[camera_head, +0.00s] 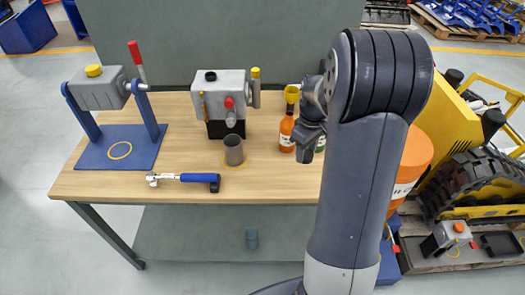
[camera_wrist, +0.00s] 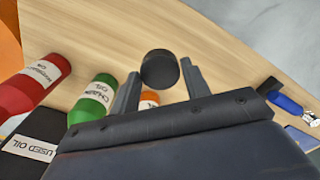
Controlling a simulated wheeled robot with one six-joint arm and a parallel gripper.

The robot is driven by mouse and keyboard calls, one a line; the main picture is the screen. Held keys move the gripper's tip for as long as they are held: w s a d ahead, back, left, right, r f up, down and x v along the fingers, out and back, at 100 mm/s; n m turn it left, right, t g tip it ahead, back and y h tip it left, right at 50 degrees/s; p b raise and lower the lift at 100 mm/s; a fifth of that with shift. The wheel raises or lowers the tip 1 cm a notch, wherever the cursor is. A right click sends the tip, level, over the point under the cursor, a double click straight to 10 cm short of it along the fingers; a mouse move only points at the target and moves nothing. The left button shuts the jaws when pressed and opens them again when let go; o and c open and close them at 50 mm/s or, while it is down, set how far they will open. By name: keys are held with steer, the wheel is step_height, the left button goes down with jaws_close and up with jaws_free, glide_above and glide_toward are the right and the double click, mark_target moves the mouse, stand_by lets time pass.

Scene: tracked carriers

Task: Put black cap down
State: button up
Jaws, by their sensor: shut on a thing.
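A round black cap (camera_wrist: 160,69) sits between the two fingers of my gripper (camera_wrist: 162,80) in the wrist view, with its flat dark face toward the camera. My gripper is shut on it. In the head view, my gripper (camera_head: 305,152) hangs over the right part of the wooden table (camera_head: 180,118), beside the bottles. The held cap cannot be clearly made out in the head view. Bare table shows behind the cap in the wrist view.
An orange bottle (camera_head: 286,133) stands close to my gripper. A grey cup (camera_head: 233,150) stands on a yellow ring. A grey gearbox (camera_head: 220,97), blue stand (camera_head: 118,150) and blue-handled wrench (camera_head: 186,178) occupy the left. The front middle is clear.

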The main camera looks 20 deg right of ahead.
step_height(320, 180, down, 10)
steer(key=shift+r+p, duration=0.1)
steer(key=shift+p, duration=0.3)
steer(key=shift+f, duration=0.2)
steer(key=o, duration=1)
step_height(320, 180, up, 12)
steer(key=shift+r, duration=0.15)
